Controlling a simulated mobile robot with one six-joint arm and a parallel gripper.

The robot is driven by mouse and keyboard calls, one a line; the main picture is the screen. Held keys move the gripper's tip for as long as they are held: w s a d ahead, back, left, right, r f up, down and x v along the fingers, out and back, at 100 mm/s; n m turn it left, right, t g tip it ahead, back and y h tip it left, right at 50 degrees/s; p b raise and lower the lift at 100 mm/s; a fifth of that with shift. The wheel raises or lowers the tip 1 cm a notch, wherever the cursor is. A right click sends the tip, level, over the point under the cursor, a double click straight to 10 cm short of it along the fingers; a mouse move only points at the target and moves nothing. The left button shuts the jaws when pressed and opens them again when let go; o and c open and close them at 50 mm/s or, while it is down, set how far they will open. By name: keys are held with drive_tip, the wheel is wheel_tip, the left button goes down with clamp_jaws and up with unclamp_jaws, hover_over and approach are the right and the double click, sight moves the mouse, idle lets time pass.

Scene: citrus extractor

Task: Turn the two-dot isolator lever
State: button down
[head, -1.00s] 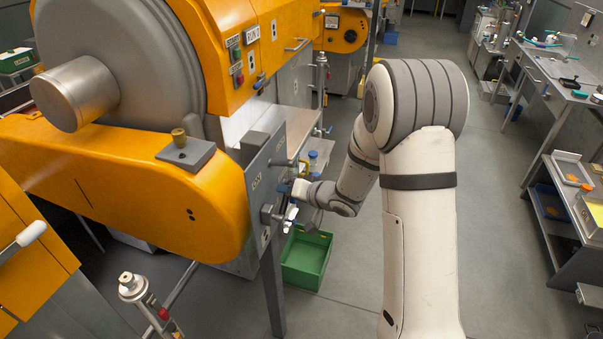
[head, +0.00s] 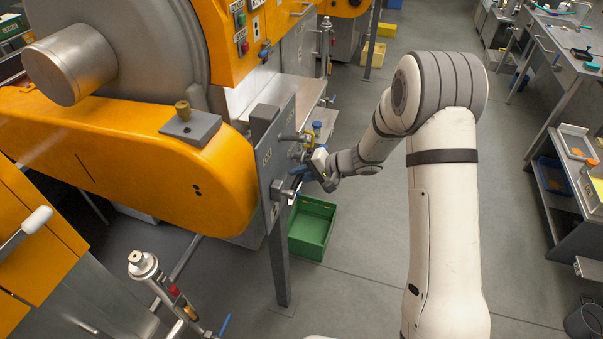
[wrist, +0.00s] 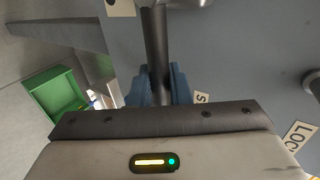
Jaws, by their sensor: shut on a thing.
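The isolator panel (head: 266,165) is a grey upright plate at the end of the orange machine, with several stub levers on its right side. My gripper (head: 301,170) is at the middle of these levers. In the wrist view, the blue fingers of my gripper (wrist: 157,88) are shut around a dark bar-shaped lever (wrist: 154,45). The bar runs up from the fingers to a round metal hub (wrist: 178,3). A pale tag (wrist: 121,7) with a dark dot sits beside the hub, cut by the picture edge, so I cannot tell its dot count.
A round grey stub (wrist: 312,82) and a lettered label (wrist: 298,136) lie right of my gripper in the wrist view. A green crate (head: 312,228) stands on the floor below. A capped post (head: 143,265) stands front left. The floor to the right is mostly clear.

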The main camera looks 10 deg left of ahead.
drive_tip(key=shift+s+f, duration=0.2)
drive_tip(key=shift+f, duration=0.05)
drive_tip(key=c, duration=1.4)
unclamp_jaws()
drive_tip(key=shift+w+a, duration=0.1)
drive_tip(key=shift+w, duration=0.05)
drive_tip(key=shift+r, duration=0.2)
drive_tip(key=w+b+v, duration=0.1)
drive_tip(key=v, duration=0.6)
drive_tip(key=shift+s+d, duration=0.4)
drive_tip(key=shift+s, duration=0.15)
drive_tip(key=shift+r, duration=0.1)
